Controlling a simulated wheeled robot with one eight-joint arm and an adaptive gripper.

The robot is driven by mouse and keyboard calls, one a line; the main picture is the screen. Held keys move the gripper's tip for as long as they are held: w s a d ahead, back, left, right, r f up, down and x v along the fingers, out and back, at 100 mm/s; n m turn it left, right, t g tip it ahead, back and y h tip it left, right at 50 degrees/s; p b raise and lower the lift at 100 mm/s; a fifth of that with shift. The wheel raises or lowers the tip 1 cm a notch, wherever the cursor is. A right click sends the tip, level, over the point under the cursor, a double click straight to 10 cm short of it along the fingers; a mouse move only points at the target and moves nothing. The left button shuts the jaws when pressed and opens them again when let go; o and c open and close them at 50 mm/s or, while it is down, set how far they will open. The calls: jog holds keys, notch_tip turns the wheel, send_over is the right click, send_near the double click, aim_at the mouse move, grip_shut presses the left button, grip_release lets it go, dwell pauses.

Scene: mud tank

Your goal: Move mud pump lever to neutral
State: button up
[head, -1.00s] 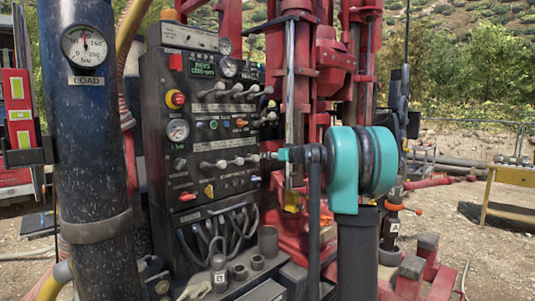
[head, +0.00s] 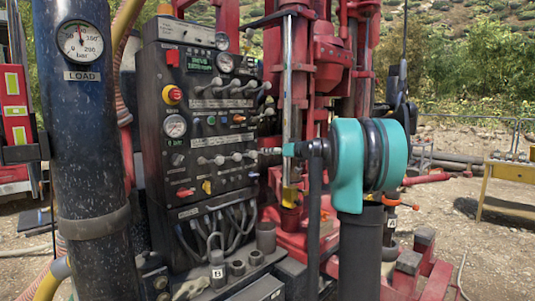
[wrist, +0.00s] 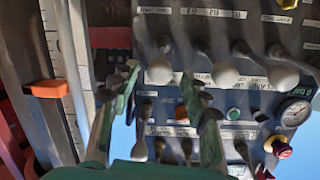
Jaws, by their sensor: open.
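The black control panel (head: 205,130) stands left of my arm in the head view, with rows of light-knobbed levers. The lower lever row (head: 220,160) lies at my gripper's height. My gripper (head: 272,151) reaches in from the right, close to this row's right end. In the wrist view my gripper (wrist: 160,78) is open, its two green fingers apart. A rounded lever knob (wrist: 159,72) shows between the fingertips; I cannot tell whether they touch it. Two more knobs (wrist: 224,75) (wrist: 284,78) lie to its right. The lever labels are too blurred to read, so I cannot tell which is the mud pump lever.
A red drill mast (head: 325,90) rises just behind my gripper. A dark column with a load gauge (head: 80,42) stands at the left. Hoses (head: 215,232) hang under the levers. A yellow table (head: 510,172) stands far right on open ground.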

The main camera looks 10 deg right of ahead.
jog(key=v, duration=0.8)
jog(key=shift+s, duration=0.1)
jog(key=s+a+f+m+g+h, duration=0.1)
jog(key=s+a+f+g+h, duration=0.3)
jog(key=s+f, duration=0.75)
jog(key=s+a+f+g+y, duration=0.1)
jog(key=s+a+f+g, duration=0.1)
jog(key=s+a+f, duration=0.9)
jog(key=s+d+f+m+g+h, duration=0.1)
jog(key=s+d+f+h, duration=0.2)
jog(key=s+f, duration=0.7)
jog(key=s+d+f+m+g+h, duration=0.2)
jog(key=s+d+f, duration=0.5)
jog(key=s+f, duration=0.2)
notch_tip(320, 180, down, 2)
jog(key=shift+s+f+m+h, duration=0.1)
jog(key=shift+s+m+h, duration=0.2)
jog(key=shift+s+h, duration=0.1)
jog(key=shift+o, duration=0.6)
